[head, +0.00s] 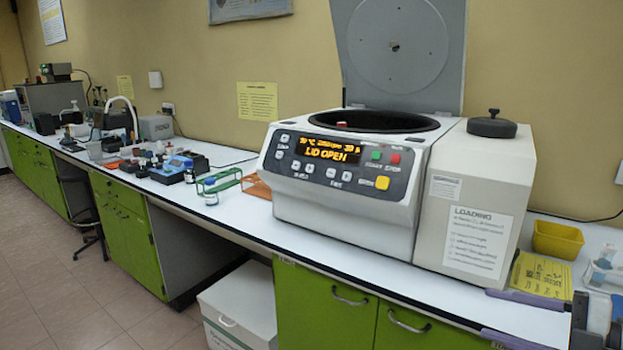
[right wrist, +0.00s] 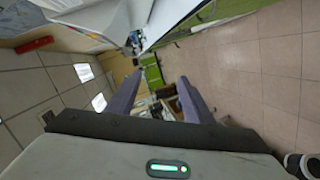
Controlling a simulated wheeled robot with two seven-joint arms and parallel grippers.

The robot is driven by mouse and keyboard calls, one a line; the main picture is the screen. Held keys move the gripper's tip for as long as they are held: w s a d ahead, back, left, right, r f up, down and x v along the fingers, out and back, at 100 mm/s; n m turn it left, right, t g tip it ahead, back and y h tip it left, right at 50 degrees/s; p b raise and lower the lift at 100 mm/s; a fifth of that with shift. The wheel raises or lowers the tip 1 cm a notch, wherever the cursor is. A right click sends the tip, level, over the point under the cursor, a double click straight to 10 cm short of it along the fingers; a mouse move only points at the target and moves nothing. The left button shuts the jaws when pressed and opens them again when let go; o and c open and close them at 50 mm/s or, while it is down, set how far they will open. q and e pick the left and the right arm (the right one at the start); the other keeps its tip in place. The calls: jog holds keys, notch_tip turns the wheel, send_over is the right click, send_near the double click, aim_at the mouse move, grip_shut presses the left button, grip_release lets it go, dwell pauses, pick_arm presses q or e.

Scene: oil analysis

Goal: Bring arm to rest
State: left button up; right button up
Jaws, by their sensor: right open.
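My right gripper (head: 487,312) comes in at the lower right of the head view, by the front edge of the bench, to the right of the centrifuge. Its two purple fingers are apart and point left. The right wrist view shows the same gripper (right wrist: 160,80) open, with nothing between its fingers. My left gripper is not in view. The centrifuge (head: 345,205) stands on the white bench (head: 237,215). Its lid (head: 400,50) is raised and its display reads "LID OPEN". The inside of its bowl is mostly hidden.
A yellow tray (head: 557,240), a yellow sheet (head: 541,275) and a clear bottle (head: 603,262) are near the right gripper. A green rack (head: 222,180) and a small bottle (head: 210,193) stand left of the centrifuge. The tiled floor (head: 95,300) is open in front.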

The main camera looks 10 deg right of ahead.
jog(key=s+a+f+m+t+h, duration=0.1)
jog(key=s+a+f+m+h, duration=0.2)
jog(key=f+m, duration=0.5)
jog(key=s+f+m+t+h, duration=0.1)
jog(key=s+f+m+h, duration=0.35)
jog(key=f, duration=0.85)
jog(key=s+a+f+m+g, duration=0.2)
jog(key=s+a+f+m, duration=0.1)
jog(key=s+a+f, duration=0.3)
jog(key=s+a+f+m+g, duration=0.3)
jog(key=s+a+f, duration=0.3)
jog(key=a, duration=0.5)
jog(key=shift+s+a+f+m, duration=0.25)
jog(key=shift+s+a+m, duration=0.05)
jog(key=shift+s+m, duration=0.15)
